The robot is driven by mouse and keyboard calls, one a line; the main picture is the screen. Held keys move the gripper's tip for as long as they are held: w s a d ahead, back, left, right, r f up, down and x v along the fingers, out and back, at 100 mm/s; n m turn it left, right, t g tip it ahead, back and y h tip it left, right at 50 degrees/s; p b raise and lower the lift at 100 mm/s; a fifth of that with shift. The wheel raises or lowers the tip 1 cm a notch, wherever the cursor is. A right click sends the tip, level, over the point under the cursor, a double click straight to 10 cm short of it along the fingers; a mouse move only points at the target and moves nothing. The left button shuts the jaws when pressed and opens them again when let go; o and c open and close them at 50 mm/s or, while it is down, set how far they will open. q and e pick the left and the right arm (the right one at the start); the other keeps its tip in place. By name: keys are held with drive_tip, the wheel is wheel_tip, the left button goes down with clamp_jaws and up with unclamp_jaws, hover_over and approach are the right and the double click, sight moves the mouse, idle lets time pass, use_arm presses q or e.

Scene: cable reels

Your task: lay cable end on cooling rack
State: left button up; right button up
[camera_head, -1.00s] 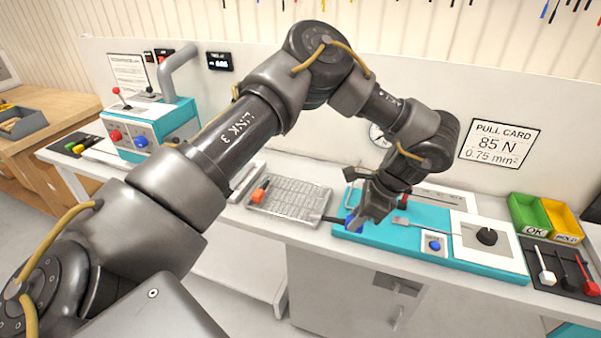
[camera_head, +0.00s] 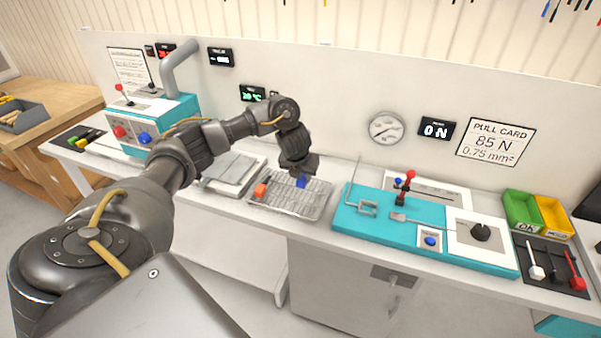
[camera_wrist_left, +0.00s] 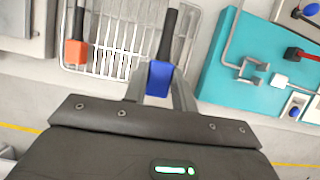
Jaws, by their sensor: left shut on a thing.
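The cooling rack (camera_head: 318,208) is a silver wire tray on the bench. A cable end with an orange block (camera_head: 260,190) lies at its left side; the orange block shows in the left wrist view (camera_wrist_left: 75,54) with a black cable part above it. My left gripper (camera_head: 299,179) is over the rack. In the left wrist view my left gripper (camera_wrist_left: 160,95) is shut on the blue cable end (camera_wrist_left: 160,78), whose black part points up the picture over the rack's right part. I cannot tell whether the blue end touches the wires. My right gripper is not in view.
The teal pull tester (camera_head: 385,232) stands right of the rack, with a wire hook and a red-topped lever. A flat grey plate (camera_head: 230,175) lies to the left. Green and yellow bins (camera_head: 540,213) stand at the far right.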

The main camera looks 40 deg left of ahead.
use_arm(q)
drive_tip(key=shift+a, duration=0.35)
drive_tip(key=shift+f+b, duration=0.9)
wheel_tip(320, 180, down, 4)
drive_tip(key=b, duration=0.4)
drive_tip(key=shift+f, duration=0.25)
drive_tip(key=shift+f+b, duration=0.1)
drive_tip(key=shift+b, duration=0.2)
drive_tip(key=shift+w+t, duration=0.2)
drive_tip(key=shift+t, duration=0.1)
drive_tip(key=shift+f, duration=0.2)
